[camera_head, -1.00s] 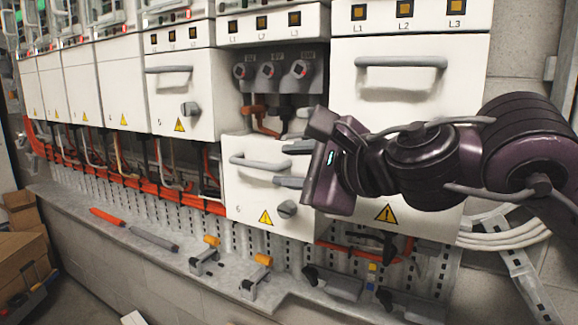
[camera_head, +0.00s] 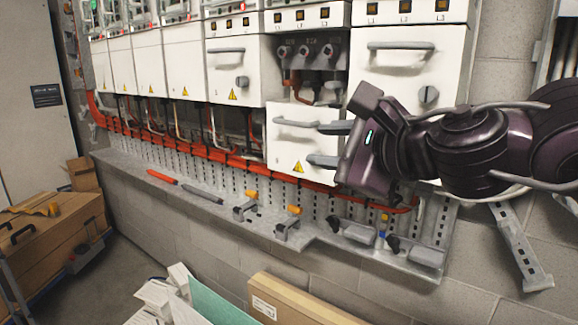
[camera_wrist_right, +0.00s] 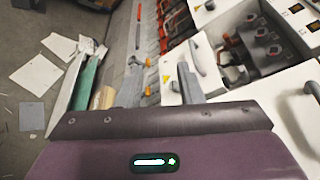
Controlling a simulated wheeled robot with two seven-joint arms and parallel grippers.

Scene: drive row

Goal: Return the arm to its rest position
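My right gripper (camera_head: 328,144) reaches in from the right in the head view. Its two grey fingers stand apart with nothing seen between them, in front of the right part of a lowered white drive front (camera_head: 285,140). I cannot tell whether they touch it. This front has a grey bar handle (camera_head: 296,123) and a yellow warning label. Above it is an open bay (camera_head: 308,58) with three round connectors. The wrist view shows the fingers (camera_wrist_right: 210,82) beyond my purple gripper body, and the connectors (camera_wrist_right: 262,35) at upper right. My left gripper is not in view.
A ledge (camera_head: 225,215) below the drives holds a red-handled tool (camera_head: 161,176), a grey tool (camera_head: 202,194) and clamps with orange knobs. Cardboard boxes (camera_head: 50,240) stand at left. A flat carton (camera_head: 300,300) and papers lie at the bottom.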

